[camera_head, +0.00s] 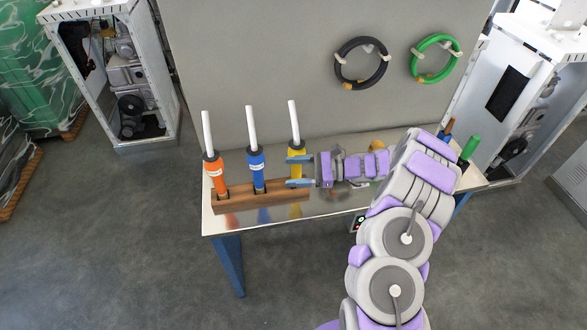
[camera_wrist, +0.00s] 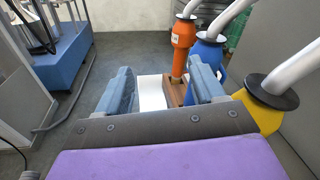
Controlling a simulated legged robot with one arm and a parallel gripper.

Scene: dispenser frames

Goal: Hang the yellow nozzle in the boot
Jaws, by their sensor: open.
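The yellow nozzle (camera_head: 296,147) stands upright at the right end of a wooden holder (camera_head: 238,200), black collar and white tube on top. My gripper hides part of its lower end, so I cannot tell how it sits. No separate boot is clear; the holder may be it. My gripper (camera_head: 288,171) is open and level, fingers pointing left, just in front of the yellow nozzle. In the wrist view the yellow nozzle (camera_wrist: 262,110) is outside the right finger, and the gap between the fingers (camera_wrist: 163,88) holds nothing.
An orange nozzle (camera_head: 216,172) and a blue nozzle (camera_head: 257,168) stand upright in the holder to the left. Black (camera_head: 339,73) and green (camera_head: 414,66) hose coils hang on the back panel. A green object (camera_head: 470,148) is on the table's right end. The table's front left is bare.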

